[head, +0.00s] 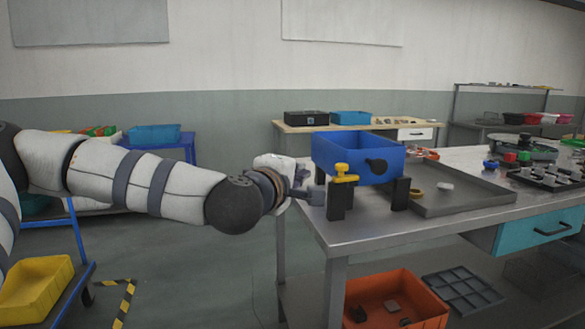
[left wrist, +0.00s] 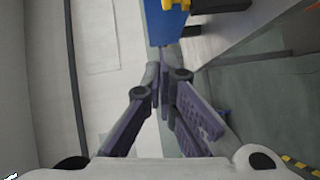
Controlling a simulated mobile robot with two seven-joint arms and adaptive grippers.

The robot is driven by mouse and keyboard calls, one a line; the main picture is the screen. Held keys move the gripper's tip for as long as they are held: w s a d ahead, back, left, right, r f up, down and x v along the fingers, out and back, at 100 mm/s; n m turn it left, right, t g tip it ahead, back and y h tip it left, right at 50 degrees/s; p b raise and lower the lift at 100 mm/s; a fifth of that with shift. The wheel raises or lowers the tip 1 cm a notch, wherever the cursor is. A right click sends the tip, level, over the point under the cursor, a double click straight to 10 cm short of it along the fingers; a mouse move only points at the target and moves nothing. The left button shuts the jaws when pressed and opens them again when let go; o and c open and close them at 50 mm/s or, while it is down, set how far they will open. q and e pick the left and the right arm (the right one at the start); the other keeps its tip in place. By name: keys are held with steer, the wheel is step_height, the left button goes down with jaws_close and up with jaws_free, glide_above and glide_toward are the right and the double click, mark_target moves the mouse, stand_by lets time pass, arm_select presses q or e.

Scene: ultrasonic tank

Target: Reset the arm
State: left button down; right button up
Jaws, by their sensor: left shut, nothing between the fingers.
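My left arm reaches in from the left in the head view. Its gripper (head: 310,190) is beside the left end of the blue tank (head: 335,155), close to the table's corner. In the left wrist view the two fingers of this gripper (left wrist: 167,68) come together with nothing between them. The blue tank also shows at the top of that view (left wrist: 165,25). The tank stands on black supports (head: 338,200) and has a yellow valve (head: 342,172) on its front. Whether the fingers touch the tank, I cannot tell. My right gripper is not in view.
The metal table (head: 375,229) carries a grey tray (head: 465,198) right of the tank. An orange bin (head: 405,285) and a grey divided tray (head: 463,291) sit on the shelf below. A yellow bin (head: 35,285) is at the lower left. Floor left of the table is open.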

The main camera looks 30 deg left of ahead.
arm_select(q)
steer(key=shift+d+f, duration=0.15)
steer(key=shift+f, duration=0.05)
stand_by(0.3)
steer(key=s+d+f+m+g+h, duration=0.25)
steer(key=d+f+m, duration=0.2)
steer(key=f, duration=0.65)
steer(key=s+d+f+m+g+h, duration=0.25)
steer(key=d+f, duration=0.35)
steer(key=f, duration=0.5)
steer(key=s+d+f+m+g, duration=0.3)
steer(key=s+f+m+g, duration=0.15)
steer(key=s+f, duration=0.75)
steer(key=s+a+f+m+g, duration=0.1)
steer(key=s+f+m+g, duration=0.1)
steer(key=s, duration=0.7)
steer(key=s+a+f+m+g, duration=0.1)
steer(key=s+f+m+g, duration=0.2)
steer(key=s, duration=0.7)
steer(key=s+a+f+m+g+y, duration=0.1)
steer(key=s+f+g, duration=0.3)
steer(key=s, duration=0.6)
step_height(320, 180, down, 2)
steer(key=shift+a+m, duration=0.2)
steer(key=shift+m, duration=0.55)
steer(key=shift+s, duration=0.1)
